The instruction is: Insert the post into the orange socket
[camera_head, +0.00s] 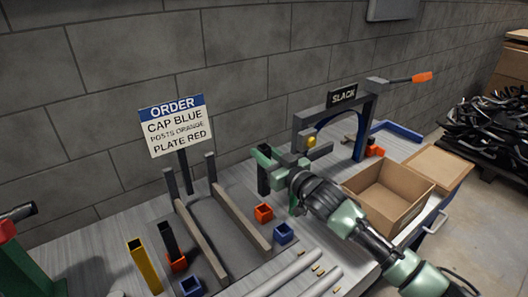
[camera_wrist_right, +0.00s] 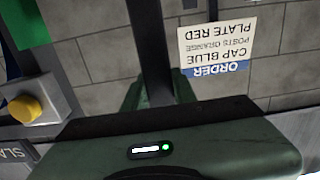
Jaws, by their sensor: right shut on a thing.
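My right gripper (camera_head: 264,158) is shut on a dark upright post (camera_head: 264,180), whose lower end hangs below the green fingers. An orange socket (camera_head: 264,213) sits on the bench just below the post's lower end in the head view. The two look apart, with a small gap; whether the post is exactly over the opening cannot be told. In the right wrist view the post (camera_wrist_right: 149,45) runs between the fingers (camera_wrist_right: 155,95), and no socket shows there. Another orange socket (camera_head: 177,263) at the left has a black post (camera_head: 168,238) standing in it. My left gripper is not in view.
Blue sockets (camera_head: 283,234) stand near the rails (camera_head: 240,215). The order sign (camera_head: 172,128) is behind. A grey gantry marked SLACK (camera_head: 343,95) and an open cardboard box (camera_head: 388,192) are at the right, close to my right arm.

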